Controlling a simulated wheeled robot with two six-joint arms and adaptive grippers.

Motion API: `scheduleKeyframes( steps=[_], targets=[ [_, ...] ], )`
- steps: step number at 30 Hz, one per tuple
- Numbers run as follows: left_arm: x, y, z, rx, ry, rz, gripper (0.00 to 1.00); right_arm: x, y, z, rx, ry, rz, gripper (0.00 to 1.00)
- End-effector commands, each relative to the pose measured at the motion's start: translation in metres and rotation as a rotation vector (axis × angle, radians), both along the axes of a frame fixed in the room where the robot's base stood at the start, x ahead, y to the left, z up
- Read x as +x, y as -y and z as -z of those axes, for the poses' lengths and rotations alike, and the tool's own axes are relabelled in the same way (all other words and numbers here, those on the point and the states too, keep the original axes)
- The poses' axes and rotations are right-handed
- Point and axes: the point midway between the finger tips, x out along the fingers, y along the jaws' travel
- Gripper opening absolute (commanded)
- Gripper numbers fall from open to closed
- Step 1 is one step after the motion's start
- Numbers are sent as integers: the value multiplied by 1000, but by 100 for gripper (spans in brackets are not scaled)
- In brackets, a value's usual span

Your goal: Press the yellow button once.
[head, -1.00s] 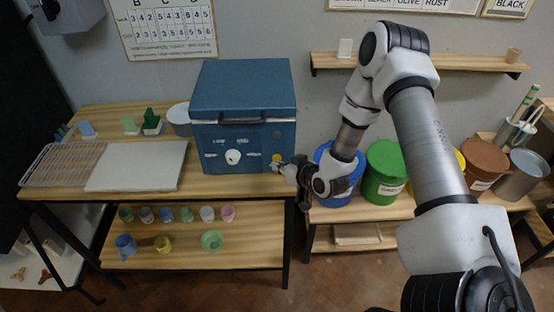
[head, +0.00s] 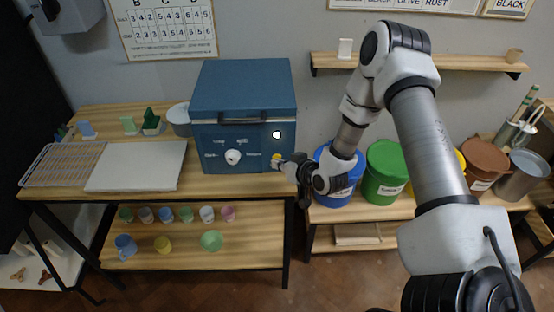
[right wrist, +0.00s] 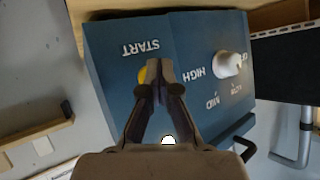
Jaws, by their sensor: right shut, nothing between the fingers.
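The yellow button (head: 275,157) is on the lower right of the front of a blue box (head: 243,92), which stands on the wooden table. In the right wrist view the button (right wrist: 143,76) shows beside the START label, partly hidden by my fingertips. My right gripper (head: 281,163) is shut and empty, with its tips right at the button. In the right wrist view the closed fingertips (right wrist: 160,70) overlap the button's edge; I cannot tell whether they touch it. A small lamp (head: 277,134) above the button glows white. My left gripper is not in view.
A white knob (head: 233,157) sits left of the button on the same panel. A pale board (head: 140,166) and a wire rack (head: 62,165) lie on the table to the left. Blue (head: 337,190) and green (head: 384,172) buckets stand close to my right arm.

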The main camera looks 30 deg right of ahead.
Motion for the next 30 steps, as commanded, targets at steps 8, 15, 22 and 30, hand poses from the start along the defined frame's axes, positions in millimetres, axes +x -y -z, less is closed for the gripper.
scheduleKeyframes(
  steps=[8, 15, 22, 30],
  targets=[
    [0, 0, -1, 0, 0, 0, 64, -8, -5, 0, 1, -1, 0, 0],
    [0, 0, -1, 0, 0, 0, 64, -15, -9, 0, 0, 0, 1, 0],
    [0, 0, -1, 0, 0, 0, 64, -16, -10, 0, 0, -1, 0, 0],
    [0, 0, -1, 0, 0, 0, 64, -36, -23, 0, 1, -1, -1, 0]
  ],
)
